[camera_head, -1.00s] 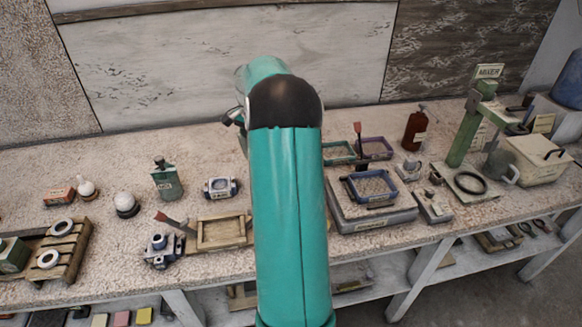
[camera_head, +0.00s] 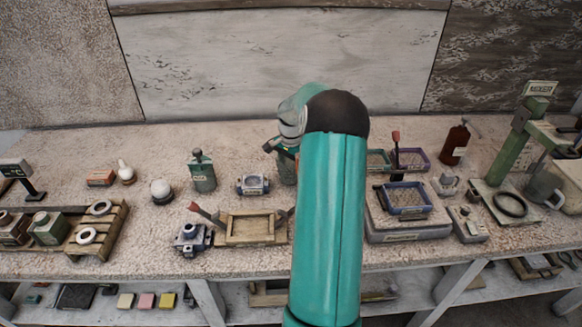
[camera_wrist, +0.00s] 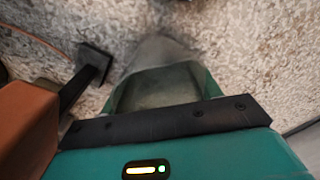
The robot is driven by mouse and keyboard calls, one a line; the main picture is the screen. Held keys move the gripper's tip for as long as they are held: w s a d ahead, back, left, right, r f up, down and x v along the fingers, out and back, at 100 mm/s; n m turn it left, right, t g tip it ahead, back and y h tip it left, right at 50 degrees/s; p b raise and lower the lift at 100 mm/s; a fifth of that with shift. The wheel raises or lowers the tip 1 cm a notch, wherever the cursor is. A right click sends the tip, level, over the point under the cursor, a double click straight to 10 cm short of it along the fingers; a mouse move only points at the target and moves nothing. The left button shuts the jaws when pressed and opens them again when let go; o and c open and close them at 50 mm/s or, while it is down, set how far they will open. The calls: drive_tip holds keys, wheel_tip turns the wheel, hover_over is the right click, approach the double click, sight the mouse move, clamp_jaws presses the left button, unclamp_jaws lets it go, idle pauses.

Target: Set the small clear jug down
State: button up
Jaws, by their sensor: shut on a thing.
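In the head view my gripper (camera_head: 281,146) is mostly hidden by my own arm, over the middle of the bench. In the wrist view a greyish, see-through vessel (camera_wrist: 162,84), which looks like the small clear jug, is held close in front of the wrist. Its far end is blurred against the speckled benchtop, so I cannot tell whether it touches the bench. The held vessel cannot be made out in the head view. Another clear jug with a handle (camera_head: 541,187) stands at the right of the bench.
A green bottle (camera_head: 203,172), a small round-faced device (camera_head: 253,184) and a wooden frame (camera_head: 250,229) stand left of my arm. A blue-rimmed tray (camera_head: 406,198) is to the right, with a brown bottle (camera_head: 455,145) behind. Bare benchtop (camera_head: 215,140) shows at the back left.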

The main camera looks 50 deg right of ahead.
drive_tip(key=o, duration=1)
drive_tip(key=shift+f, duration=0.1)
wheel_tip(320, 180, up, 12)
drive_tip(key=shift+a+r, duration=0.1)
drive_tip(key=shift+r, duration=0.1)
